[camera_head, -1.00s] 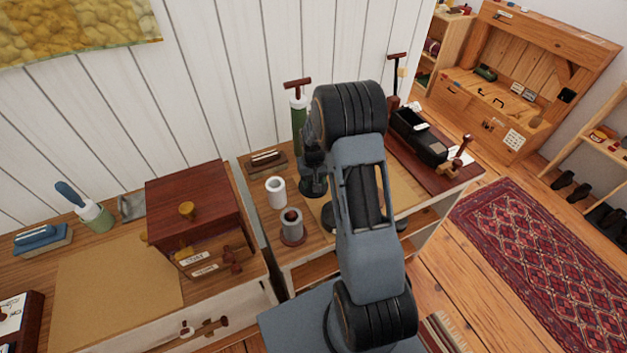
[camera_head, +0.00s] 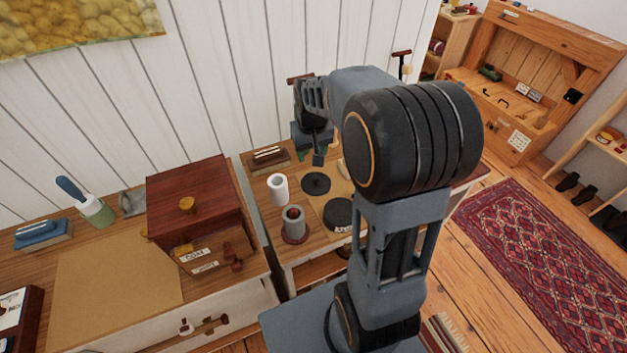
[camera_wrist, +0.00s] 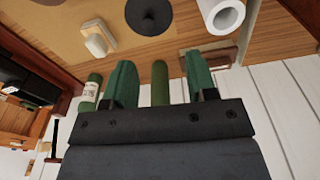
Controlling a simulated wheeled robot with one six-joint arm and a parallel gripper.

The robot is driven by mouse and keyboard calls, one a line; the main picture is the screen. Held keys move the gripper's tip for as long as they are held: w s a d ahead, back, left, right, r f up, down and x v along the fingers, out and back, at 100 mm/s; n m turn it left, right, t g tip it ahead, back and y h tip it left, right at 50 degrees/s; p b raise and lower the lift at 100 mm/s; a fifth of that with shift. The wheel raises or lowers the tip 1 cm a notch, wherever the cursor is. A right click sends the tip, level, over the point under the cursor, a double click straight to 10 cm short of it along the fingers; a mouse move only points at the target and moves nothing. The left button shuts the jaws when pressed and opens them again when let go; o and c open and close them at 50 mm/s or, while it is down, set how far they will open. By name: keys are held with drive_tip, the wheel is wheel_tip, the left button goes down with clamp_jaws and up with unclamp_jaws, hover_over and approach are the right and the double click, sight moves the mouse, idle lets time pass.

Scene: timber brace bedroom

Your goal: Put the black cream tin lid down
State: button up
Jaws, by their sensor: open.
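The black cream tin lid (camera_head: 316,183), a flat dark disc with a small raised centre, lies on the table behind the round black tin (camera_head: 338,214). The tin is open to view and has a pale label on its front. In the wrist view the lid (camera_wrist: 149,14) shows at the top edge, partly cut off. My gripper (camera_head: 317,156) is beyond and above the lid, apart from it. In the wrist view my gripper (camera_wrist: 160,65) has its green fingers spread, with nothing held between them.
A wooden chest (camera_head: 193,205) stands further left. The white plank wall (camera_head: 225,90) is close behind.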

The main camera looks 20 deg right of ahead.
drive_tip(key=s+a+r+t, duration=0.1)
drive_tip(key=s+a+r, duration=0.1)
drive_tip(key=s, duration=0.5)
drive_tip(key=s+a+r+n+t, duration=0.1)
drive_tip(key=s+a, duration=0.3)
drive_tip(key=s, duration=0.4)
drive_tip(key=shift+a+r+t, duration=0.25)
drive_tip(key=shift+r+t, duration=0.25)
drive_tip(key=shift+r, duration=0.35)
drive_tip(key=shift+s, duration=0.1)
